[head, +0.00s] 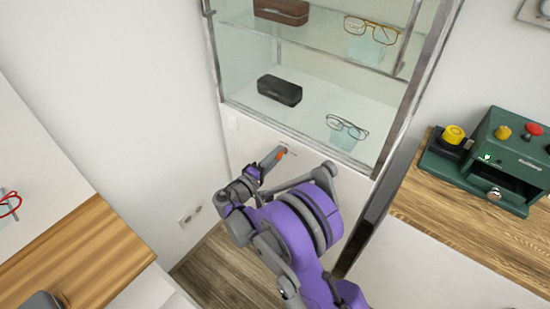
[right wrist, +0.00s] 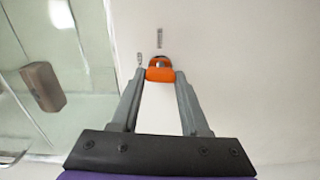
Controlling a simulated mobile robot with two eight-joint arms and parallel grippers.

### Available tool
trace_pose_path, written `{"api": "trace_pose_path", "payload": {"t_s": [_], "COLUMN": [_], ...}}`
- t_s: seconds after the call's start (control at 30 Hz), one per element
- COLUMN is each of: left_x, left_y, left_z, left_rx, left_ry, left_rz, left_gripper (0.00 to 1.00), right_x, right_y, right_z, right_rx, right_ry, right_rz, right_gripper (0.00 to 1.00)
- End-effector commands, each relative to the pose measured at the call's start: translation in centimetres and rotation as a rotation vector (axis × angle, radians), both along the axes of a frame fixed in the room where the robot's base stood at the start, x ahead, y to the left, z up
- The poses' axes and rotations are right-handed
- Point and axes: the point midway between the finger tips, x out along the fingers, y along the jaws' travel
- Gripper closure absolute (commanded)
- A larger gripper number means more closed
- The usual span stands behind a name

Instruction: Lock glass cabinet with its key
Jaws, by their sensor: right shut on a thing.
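The glass cabinet (head: 310,100) stands upright in the head view, with a white panel (head: 245,145) below its glass. My right gripper (head: 278,157) is in front of that panel, shut on a key with an orange head (head: 283,153). In the right wrist view the orange key head (right wrist: 160,74) sits between the fingertips of the right gripper (right wrist: 160,78). Just beyond it is a round metal lock (right wrist: 160,60) in the white panel. The key's shaft is hidden, so I cannot tell how deep it is in the lock.
A green machine (head: 490,165) stands on a wooden counter (head: 465,220) at the right. Another wooden counter (head: 85,250) is at the left. Small dark marks (right wrist: 159,38) show near the lock.

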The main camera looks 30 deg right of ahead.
Motion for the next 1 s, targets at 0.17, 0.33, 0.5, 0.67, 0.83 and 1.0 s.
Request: {"api": "trace_pose_path", "payload": {"t_s": [0.17,0.33,0.5,0.67,0.83,1.0], "left_x": [0.03,0.05,0.05,0.05,0.04,0.04], "left_y": [0.00,0.00,0.00,0.00,0.00,0.00], "left_z": [-0.37,-0.48,-0.50,-0.49,-0.49,-0.49], "left_rx": [0.000,0.000,0.000,0.000,0.000,0.000], "left_ry": [0.001,0.002,0.002,0.002,0.002,0.002], "left_rz": [0.000,0.000,0.000,0.000,0.000,0.000], "left_gripper": [1.00,1.00,1.00,1.00,1.00,1.00], "right_x": [0.02,0.02,0.02,0.02,0.02,0.02], "right_y": [0.06,0.06,0.06,0.06,0.06,0.04], "right_z": [-0.10,-0.09,-0.07,-0.07,-0.07,-0.07], "right_rx": [-0.025,-0.038,-0.042,-0.042,-0.042,-0.041], "right_ry": [0.063,0.094,0.104,0.104,0.103,0.102], "right_rz": [0.001,0.001,0.001,0.001,0.001,0.001], "right_gripper": [1.00,1.00,1.00,1.00,0.48,0.25]}}
